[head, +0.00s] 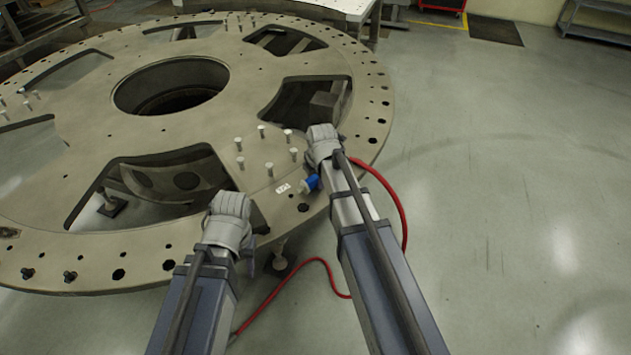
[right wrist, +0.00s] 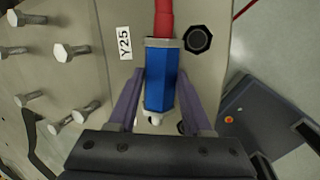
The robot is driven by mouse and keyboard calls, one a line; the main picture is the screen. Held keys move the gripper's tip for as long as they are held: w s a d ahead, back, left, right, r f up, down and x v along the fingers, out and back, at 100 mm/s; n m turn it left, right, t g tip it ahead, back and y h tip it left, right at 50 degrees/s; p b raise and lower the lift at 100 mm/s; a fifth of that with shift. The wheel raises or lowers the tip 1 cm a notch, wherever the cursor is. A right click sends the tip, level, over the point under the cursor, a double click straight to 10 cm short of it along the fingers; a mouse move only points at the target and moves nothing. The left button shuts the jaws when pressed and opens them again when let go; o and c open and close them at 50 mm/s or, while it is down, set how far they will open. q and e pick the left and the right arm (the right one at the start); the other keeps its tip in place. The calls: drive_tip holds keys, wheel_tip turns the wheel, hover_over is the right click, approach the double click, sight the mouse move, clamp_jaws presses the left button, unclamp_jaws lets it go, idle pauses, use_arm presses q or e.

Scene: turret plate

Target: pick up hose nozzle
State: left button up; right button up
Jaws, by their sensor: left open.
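The hose nozzle (head: 311,183) is a blue cylinder on a red hose, lying on the turret plate (head: 90,150) near its rim. In the right wrist view the nozzle (right wrist: 160,78) has its red hose end at the top and a white tip toward my gripper. My right gripper (right wrist: 160,82) is open, with one purple finger on each side of the nozzle and a narrow gap at each. In the head view its fingers are hidden behind its wrist. My left gripper (head: 250,258) is open and empty beside the plate's near rim, mostly hidden by its arm.
Several upright bolts (head: 263,131) stand on the plate left of the nozzle. A white label (right wrist: 125,42) reading Y25 is beside it. The red hose (head: 398,205) loops down to the floor. The floor (head: 520,180) to the right is clear.

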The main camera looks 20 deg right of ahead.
clamp_jaws()
drive_tip(key=shift+r, duration=0.1)
idle(0.5)
wheel_tip(320, 180, up, 10)
drive_tip(key=p, duration=1)
wheel_tip(320, 180, up, 14)
drive_tip(key=p, duration=1.4)
hover_over(316, 178)
